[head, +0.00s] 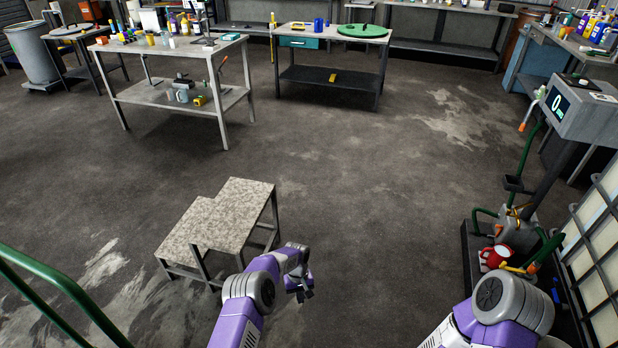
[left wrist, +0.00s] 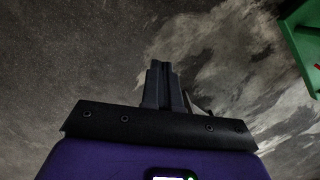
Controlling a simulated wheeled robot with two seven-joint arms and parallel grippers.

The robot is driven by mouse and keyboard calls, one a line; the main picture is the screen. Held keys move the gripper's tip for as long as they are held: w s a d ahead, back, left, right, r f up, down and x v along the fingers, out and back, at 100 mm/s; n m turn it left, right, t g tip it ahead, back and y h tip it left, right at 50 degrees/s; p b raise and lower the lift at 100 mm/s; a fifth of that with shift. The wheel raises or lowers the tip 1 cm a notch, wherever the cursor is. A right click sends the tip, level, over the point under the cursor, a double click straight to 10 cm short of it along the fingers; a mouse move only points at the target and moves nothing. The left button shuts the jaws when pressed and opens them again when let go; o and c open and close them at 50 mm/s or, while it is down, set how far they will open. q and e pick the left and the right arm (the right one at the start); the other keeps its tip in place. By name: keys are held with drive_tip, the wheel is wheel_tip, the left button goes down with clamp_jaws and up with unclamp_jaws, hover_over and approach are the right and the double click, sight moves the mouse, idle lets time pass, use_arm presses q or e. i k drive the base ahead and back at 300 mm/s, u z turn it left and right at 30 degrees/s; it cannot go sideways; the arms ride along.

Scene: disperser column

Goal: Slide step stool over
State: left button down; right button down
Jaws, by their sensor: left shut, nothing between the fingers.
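The step stool (head: 233,207) stands upright on the floor in the head view, left of centre. It has two speckled grey treads, the higher one on the right, and dark metal legs. My left gripper (head: 304,293) is just right of and nearer than the stool's right legs, and it looks apart from them. It is shut and empty; its closed fingers also show in the left wrist view (left wrist: 163,82) over bare floor. The stool does not show clearly there. My right arm comes in at the bottom right, but its gripper cannot be made out.
A green rail (head: 62,285) runs along the lower left. A dispensing column with a display (head: 563,105) and a red can (head: 494,257) at its foot stands at the right. Workbenches (head: 170,46) line the back. The floor between is clear.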

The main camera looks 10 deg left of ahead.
sight(226, 223)
drive_tip(key=z, duration=0.15)
drive_tip(key=i, duration=1.95)
drive_tip(key=u, duration=1.3)
drive_tip(key=i, duration=0.85)
drive_tip(key=u, duration=0.75)
